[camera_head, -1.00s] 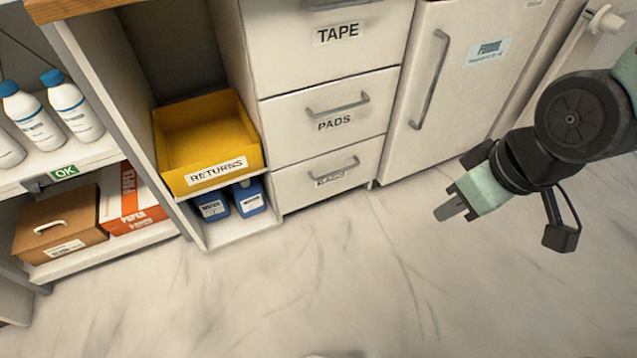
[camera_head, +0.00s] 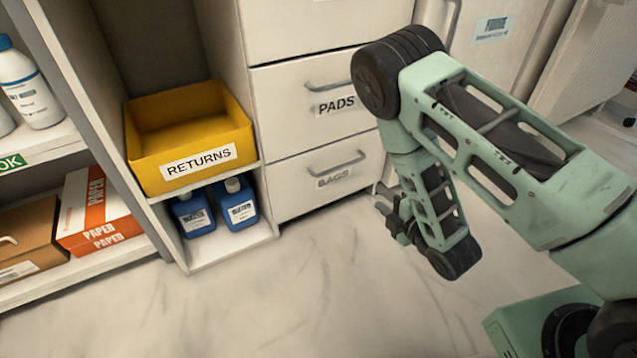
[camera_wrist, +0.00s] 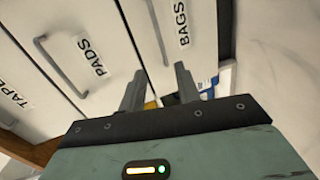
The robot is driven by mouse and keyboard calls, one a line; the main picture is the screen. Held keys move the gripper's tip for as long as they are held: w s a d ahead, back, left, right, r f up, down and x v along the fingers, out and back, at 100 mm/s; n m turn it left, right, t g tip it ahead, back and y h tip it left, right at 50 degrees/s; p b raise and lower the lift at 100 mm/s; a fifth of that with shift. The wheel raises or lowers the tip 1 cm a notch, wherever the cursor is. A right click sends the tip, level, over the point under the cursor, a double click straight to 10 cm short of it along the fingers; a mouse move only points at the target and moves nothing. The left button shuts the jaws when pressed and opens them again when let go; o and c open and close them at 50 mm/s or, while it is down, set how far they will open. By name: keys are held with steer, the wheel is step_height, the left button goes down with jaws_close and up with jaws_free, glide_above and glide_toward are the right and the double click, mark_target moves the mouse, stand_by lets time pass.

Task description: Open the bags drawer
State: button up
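The bags drawer (camera_head: 292,188) is the bottom white drawer in the head view. It looks shut, its front in line with the drawer above. Its grey bar handle (camera_head: 338,164) sits above the BAGS label (camera_head: 334,177). In the wrist view the BAGS label (camera_wrist: 182,24) is at the top, with the handle (camera_wrist: 157,32) left of it. My gripper (camera_wrist: 159,80) is open and empty, its two fingers apart and pointing toward the lower drawer area. In the head view my gripper (camera_head: 385,203) is just right of the bags drawer, low and partly hidden by my arm.
The pads drawer (camera_head: 278,108) is directly above. Left of the drawers, a yellow returns bin (camera_head: 150,178) stands over blue bottles (camera_head: 238,205). A fridge (camera_head: 480,60) stands right, partly behind my arm. The marble floor (camera_head: 270,290) in front is clear.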

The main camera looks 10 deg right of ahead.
steer(key=w+a+f+b, duration=0.2)
steer(key=w+a+b, duration=0.1)
steer(key=w, duration=0.5)
steer(key=w+a+f+n+b, duration=0.1)
steer(key=w+b, duration=0.3)
steer(key=w, duration=0.4)
steer(key=shift+a+f+y+b, duration=0.3)
steer(key=shift+a+f+b, duration=0.15)
steer(key=shift+a, duration=0.45)
jaws_close()
